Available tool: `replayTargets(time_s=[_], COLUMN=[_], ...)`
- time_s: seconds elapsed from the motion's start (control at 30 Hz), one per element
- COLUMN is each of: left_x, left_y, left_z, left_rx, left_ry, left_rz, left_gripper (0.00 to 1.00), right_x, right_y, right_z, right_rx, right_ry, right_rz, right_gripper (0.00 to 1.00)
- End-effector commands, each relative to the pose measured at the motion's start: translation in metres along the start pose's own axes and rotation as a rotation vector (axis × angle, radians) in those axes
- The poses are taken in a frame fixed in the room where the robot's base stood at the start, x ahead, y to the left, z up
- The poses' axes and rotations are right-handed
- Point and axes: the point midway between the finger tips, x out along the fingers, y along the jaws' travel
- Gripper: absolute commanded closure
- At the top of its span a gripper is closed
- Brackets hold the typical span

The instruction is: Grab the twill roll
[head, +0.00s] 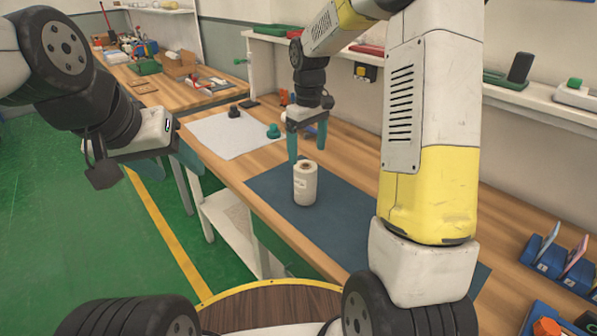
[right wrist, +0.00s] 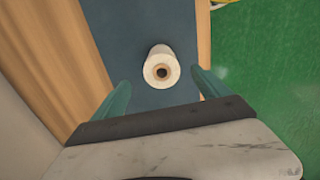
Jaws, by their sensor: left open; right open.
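The twill roll (head: 305,184) is a white upright cylinder with a hollow core, standing on the dark blue mat (head: 262,184) on the wooden bench. In the right wrist view the roll (right wrist: 161,68) shows from above, ahead of and between the two green fingers. My right gripper (head: 307,143) is open, pointing down above and just behind the roll, and nothing is between its fingers. My left gripper (head: 187,163) is open and empty, off the bench's front edge at the left, over the floor; its fingers are partly hidden.
A white sheet (head: 225,137) with dark and green knobs lies left of the mat. A shelf (head: 545,106) runs along the wall behind. Blue holders (head: 556,266) stand at the right. The mat around the roll is clear.

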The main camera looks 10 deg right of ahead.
Motion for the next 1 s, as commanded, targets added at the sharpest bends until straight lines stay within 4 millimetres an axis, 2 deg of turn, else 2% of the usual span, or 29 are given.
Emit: replayTargets(time_s=[0.5, 0.63, 0.83, 0.87, 1.0], left_x=[0.0, 0.0, 0.0, 0.0, 0.0], left_y=[0.0, 0.0, 0.0, 0.0, 0.0], left_z=[0.0, 0.0, 0.0, 0.0, 0.0], left_rx=[0.0, 0.0, 0.0, 0.0, 0.0], left_ry=[0.0, 0.0, 0.0, 0.0, 0.0], left_rz=[0.0, 0.0, 0.0, 0.0, 0.0], left_gripper=[0.43, 0.43, 0.43, 0.43, 0.43], right_x=[0.067, 0.076, 0.076, 0.076, 0.076], right_y=[-0.002, -0.002, -0.002, -0.002, -0.002], right_z=[-0.004, -0.004, -0.004, -0.004, -0.004], right_rx=[-0.002, -0.001, -0.001, -0.001, -0.001], right_ry=[-0.003, -0.002, -0.001, -0.001, -0.001], right_rz=[-0.002, -0.001, -0.001, -0.001, -0.001], right_gripper=[0.14, 0.14, 0.14, 0.16, 0.43])
